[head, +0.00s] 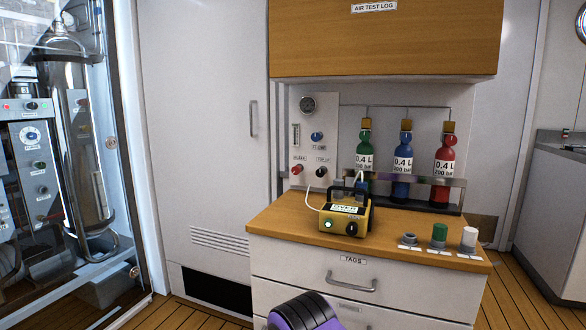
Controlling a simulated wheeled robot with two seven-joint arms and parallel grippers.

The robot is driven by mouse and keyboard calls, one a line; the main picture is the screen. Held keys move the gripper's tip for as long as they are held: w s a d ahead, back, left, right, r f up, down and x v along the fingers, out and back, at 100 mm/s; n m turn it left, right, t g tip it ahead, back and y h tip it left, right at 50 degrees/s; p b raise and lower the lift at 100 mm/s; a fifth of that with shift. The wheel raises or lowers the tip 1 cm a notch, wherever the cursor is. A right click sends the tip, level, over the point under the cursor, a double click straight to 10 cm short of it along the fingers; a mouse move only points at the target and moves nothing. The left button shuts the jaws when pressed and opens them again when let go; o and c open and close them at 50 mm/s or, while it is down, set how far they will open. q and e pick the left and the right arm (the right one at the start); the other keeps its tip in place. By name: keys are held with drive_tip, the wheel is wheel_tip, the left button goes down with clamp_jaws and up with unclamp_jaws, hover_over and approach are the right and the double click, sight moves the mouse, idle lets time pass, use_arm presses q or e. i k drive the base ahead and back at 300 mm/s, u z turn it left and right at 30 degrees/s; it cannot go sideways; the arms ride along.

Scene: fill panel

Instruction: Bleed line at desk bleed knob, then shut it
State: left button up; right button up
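A pale upright panel (325,160) stands at the back left of the desk. The red knob (297,168) at its lower left has a small label that appears to read BLEED; this is the bleed knob. A black knob (321,172) sits to its right, and a blue knob (317,136) is above. A round gauge (307,104) is at the panel's top, too small to read. A narrow flow tube (296,134) is at the left. Neither gripper is in view; a purple and black part, which looks like my own arm, shows at the bottom edge.
A yellow box (344,217) with a handle, green light and white hose stands on the wooden desk (285,222), in front of the panel. Green, blue (402,165) and red (444,166) bottles stand in a rack. Small capped items (439,236) line the desk's front right. A cabinet overhangs above.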

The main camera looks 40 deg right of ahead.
sight(295, 170)
drive_tip(key=z, duration=0.5)
drive_tip(key=i, duration=0.7)
drive_tip(key=z, duration=0.8)
